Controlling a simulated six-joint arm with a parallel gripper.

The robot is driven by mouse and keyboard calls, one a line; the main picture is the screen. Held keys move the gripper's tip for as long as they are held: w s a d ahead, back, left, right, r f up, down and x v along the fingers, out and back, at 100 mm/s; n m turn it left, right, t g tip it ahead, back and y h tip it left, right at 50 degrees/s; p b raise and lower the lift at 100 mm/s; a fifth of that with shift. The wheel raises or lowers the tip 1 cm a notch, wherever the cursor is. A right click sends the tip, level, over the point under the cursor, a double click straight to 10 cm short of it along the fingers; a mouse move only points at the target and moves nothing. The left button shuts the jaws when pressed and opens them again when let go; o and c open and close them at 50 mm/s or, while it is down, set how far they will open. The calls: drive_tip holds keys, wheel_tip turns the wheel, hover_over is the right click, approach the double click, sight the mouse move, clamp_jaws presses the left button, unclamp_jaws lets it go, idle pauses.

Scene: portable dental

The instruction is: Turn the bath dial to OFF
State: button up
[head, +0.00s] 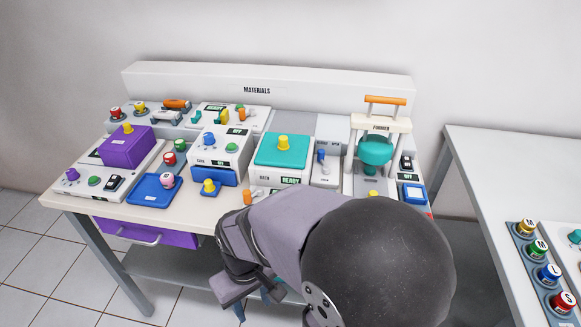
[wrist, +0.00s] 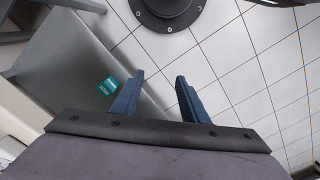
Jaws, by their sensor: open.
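The bath unit (head: 270,180) is a white box with a teal lid (head: 283,151) and a yellow knob on top, right of the middle of the bench in the head view. Its front reads BATH, with a green READY display (head: 291,181). A small orange knob (head: 248,197) stands at its front left, close behind my arm; I cannot tell if it is the bath dial. My arm hides part of the unit's front. My gripper (wrist: 160,76) is open and empty, with two blue fingers apart. It hangs low in front of the bench and touches nothing visible.
The bench (head: 70,196) is crowded with devices, including a purple box (head: 127,148) and a blue tray (head: 152,190). A purple drawer (head: 150,233) hangs below. A second table (head: 500,180) with coloured knobs stands at right. Tiled floor (wrist: 230,50) lies under my gripper.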

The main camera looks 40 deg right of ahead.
wheel_tip(320, 180, up, 27)
drive_tip(key=w+d+p, duration=0.3)
drive_tip(key=p, duration=2)
drive_tip(key=w+d+f+n+t+y+b, duration=0.1)
drive_tip(key=w+d+f+n+t+b, duration=0.1)
drive_tip(key=d+b, duration=0.6)
drive_tip(key=w+d+f+n+t+y+b, duration=0.1)
drive_tip(key=w+d+f+n+t+b, duration=0.1)
drive_tip(key=d+b, duration=0.6)
wheel_tip(320, 180, down, 3)
drive_tip(key=shift+w+f+n+b, duration=0.2)
drive_tip(key=shift+w+n+b, duration=0.2)
drive_tip(key=shift+w+n, duration=0.45)
drive_tip(key=shift+s+d, duration=0.1)
drive_tip(key=shift+s, duration=0.05)
drive_tip(key=shift+x, duration=3.65)
